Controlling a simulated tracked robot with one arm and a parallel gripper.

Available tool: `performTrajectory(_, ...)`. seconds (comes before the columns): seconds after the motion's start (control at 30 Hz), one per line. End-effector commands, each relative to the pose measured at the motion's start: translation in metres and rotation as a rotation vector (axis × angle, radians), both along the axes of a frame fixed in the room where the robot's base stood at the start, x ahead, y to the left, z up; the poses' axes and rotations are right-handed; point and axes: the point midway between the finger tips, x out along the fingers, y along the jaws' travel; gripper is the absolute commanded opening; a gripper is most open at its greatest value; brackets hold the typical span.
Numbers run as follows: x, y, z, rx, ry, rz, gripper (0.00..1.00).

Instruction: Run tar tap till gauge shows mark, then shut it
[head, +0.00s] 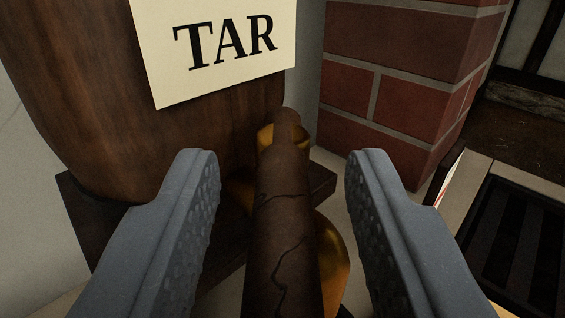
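A brown wooden barrel (90,100) fills the upper left, with a cream sign (222,75) reading TAR. In front of it is the tap, with brass parts (335,262) and a dark, cracked handle (282,220) that runs from the bottom edge toward the barrel. My gripper (285,160) is open, one grey finger on each side of the handle. Gaps show between the handle and both fingers. The tap's outlet and any flow of tar are hidden. I cannot make out a gauge or its mark.
A red brick pillar (400,85) stands behind, right of the barrel. A dark slatted grate in a pale frame (475,172) lies at the right edge. A thin white and red edge shows beside that frame. A dark wooden block sits under the barrel.

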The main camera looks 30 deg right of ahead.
Motion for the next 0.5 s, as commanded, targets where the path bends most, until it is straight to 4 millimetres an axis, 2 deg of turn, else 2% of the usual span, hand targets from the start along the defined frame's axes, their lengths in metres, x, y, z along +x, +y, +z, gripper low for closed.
performTrajectory(0.2, 0.0001, -0.0003, 0.0002, 0.0, 0.0, 0.0, 0.37)
performTrajectory(0.33, 0.0001, -0.0004, 0.0003, 0.001, -0.001, 0.0, 0.01)
performTrajectory(0.5, 0.0, 0.0018, 0.0001, 0.001, -0.001, -0.001, 0.0)
